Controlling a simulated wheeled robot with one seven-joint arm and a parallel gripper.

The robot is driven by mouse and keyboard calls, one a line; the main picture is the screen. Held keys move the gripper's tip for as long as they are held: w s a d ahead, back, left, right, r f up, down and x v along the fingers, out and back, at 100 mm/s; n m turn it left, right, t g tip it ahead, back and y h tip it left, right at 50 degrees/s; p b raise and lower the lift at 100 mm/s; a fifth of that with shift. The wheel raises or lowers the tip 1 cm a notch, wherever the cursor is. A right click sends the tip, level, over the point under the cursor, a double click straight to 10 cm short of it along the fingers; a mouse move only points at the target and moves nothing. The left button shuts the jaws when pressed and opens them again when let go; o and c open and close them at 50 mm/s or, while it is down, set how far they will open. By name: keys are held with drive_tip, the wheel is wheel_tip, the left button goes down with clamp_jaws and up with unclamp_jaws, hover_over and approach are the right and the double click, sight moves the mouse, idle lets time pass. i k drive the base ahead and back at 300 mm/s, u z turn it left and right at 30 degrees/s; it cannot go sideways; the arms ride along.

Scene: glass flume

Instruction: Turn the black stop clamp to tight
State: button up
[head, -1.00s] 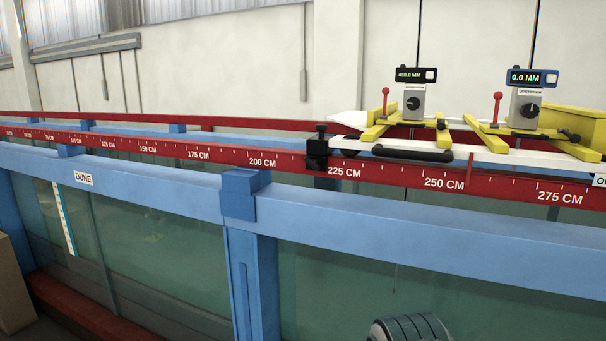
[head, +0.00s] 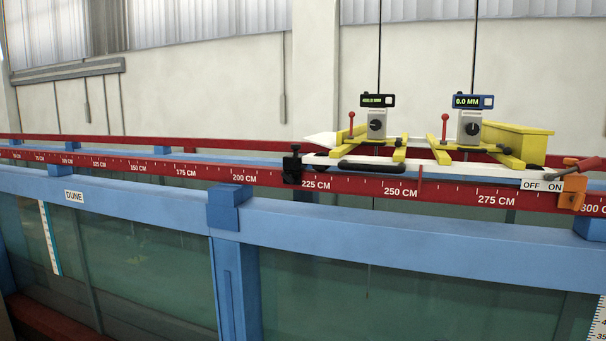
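The black stop clamp (head: 292,168) sits on the red scale rail (head: 345,185), just left of the 225 CM mark. It has a small dark knob on top; whether it is tight or loose cannot be told. It stands close to the left end of the white carriage (head: 450,168), which has a black handle (head: 371,165) on its front. My gripper is not in view.
Two yellow-based gauges with displays, one upstream gauge (head: 468,125) at right, stand on the carriage. An orange clamp (head: 571,195) and an OFF/ON label (head: 541,185) are at far right. A blue beam (head: 400,228) and glass panels run below the rail.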

sight(289, 177)
drive_tip(key=u, duration=0.05)
drive_tip(key=i, duration=1)
drive_tip(key=u, duration=0.3)
